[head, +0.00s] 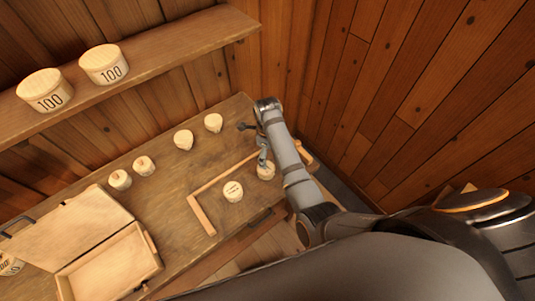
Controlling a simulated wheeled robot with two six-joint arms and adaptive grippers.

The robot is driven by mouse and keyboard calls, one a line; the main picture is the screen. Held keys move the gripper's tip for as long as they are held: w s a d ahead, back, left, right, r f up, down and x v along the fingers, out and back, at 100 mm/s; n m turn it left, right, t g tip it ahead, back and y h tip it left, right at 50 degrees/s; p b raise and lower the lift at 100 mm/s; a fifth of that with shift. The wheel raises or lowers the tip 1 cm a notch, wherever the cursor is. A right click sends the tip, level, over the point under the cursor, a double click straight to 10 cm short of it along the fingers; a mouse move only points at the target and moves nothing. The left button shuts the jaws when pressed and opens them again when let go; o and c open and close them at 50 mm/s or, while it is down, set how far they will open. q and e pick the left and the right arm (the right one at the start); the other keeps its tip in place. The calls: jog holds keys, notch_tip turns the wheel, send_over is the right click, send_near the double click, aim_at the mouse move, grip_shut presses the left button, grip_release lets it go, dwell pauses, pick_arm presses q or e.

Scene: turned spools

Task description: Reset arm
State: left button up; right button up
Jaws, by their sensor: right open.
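My right arm reaches in from the right over the wooden table. Its right gripper (252,144) is open, with its dark fingers spread above the table's right part. One finger is close above a pale spool (266,172); I cannot tell whether they touch. Nothing shows between the fingers. Another pale spool (233,191) with dark marking on top stands inside a light wooden corner frame (202,214). My left gripper is not clearly in view.
An open wooden box (152,250) is at front left. Two tubs marked 100 (44,90) (104,64) stand on a shelf (190,42). Plank walls close the right.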

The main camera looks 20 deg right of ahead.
dwell(0.3)
jog(key=s+d+r+n+t+h, duration=0.1)
jog(key=s+d+r+n+t, duration=0.3)
jog(key=s+n, duration=0.75)
jog(key=s+d+r+n, duration=0.3)
jog(key=s+d+n, duration=0.35)
jog(key=n, duration=0.85)
notch_tip(320, 180, down, 31)
jog(key=s+g+b, duration=0.2)
jog(key=s+b, duration=0.1)
jog(key=b, duration=0.4)
jog(key=s+d+f+b, duration=0.1)
jog(key=s+f+b, duration=0.2)
jog(key=s+f, duration=0.6)
jog(key=s+d+f+b, duration=0.1)
jog(key=s+f+b, duration=0.2)
jog(key=s+f, duration=0.7)
notch_tip(320, 180, down, 6)
jog(key=shift+s+d+f+m+g, duration=0.15)
jog(key=shift+m+g, duration=0.25)
jog(key=shift+m, duration=0.05)
